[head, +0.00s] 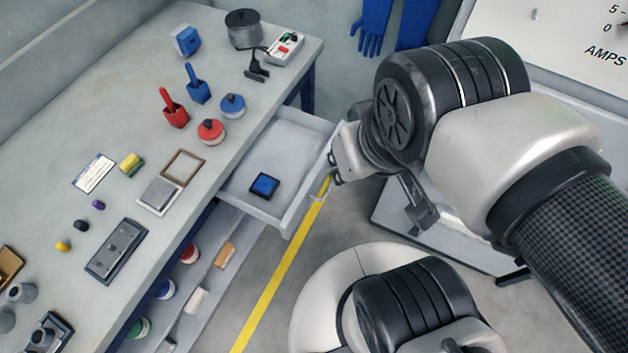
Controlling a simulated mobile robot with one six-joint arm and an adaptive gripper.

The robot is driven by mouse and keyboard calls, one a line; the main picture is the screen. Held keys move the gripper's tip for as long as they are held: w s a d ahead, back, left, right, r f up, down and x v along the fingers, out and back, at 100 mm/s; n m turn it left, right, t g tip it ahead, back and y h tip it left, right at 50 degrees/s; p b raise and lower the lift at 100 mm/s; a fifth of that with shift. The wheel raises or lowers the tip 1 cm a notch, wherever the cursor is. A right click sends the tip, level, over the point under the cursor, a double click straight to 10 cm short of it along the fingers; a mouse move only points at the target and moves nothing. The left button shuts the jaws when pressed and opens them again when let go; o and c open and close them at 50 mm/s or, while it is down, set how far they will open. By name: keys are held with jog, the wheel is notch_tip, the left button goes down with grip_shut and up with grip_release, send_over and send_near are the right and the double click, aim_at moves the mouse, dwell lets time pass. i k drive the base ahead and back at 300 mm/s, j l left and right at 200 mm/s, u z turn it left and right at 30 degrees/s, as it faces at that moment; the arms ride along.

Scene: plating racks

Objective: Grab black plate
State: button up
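A dark grey rectangular plate (117,251) with small light marks lies flat on the front part of the workbench. A smaller black square piece with a blue centre (264,186) lies in the open drawer. I cannot tell for certain which of these is the black plate. My gripper (333,181) is at the outer right edge of the open drawer, beside its front panel, well to the right of the dark plate. Its fingers are small and partly hidden, so I cannot tell whether they are open or touch the drawer front.
The drawer (290,139) sticks out from the workbench (62,176). A silver square plate (159,195), a brown frame (183,167), a red pot (211,131) and a blue pot (232,105) stand on the bench. A shelf (222,238) with several small items is below.

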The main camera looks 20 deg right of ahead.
aim_at(264, 186)
jog(key=i+j+u, duration=0.15)
jog(key=u, duration=0.25)
jog(key=i+j+u, duration=0.15)
jog(key=u, duration=0.3)
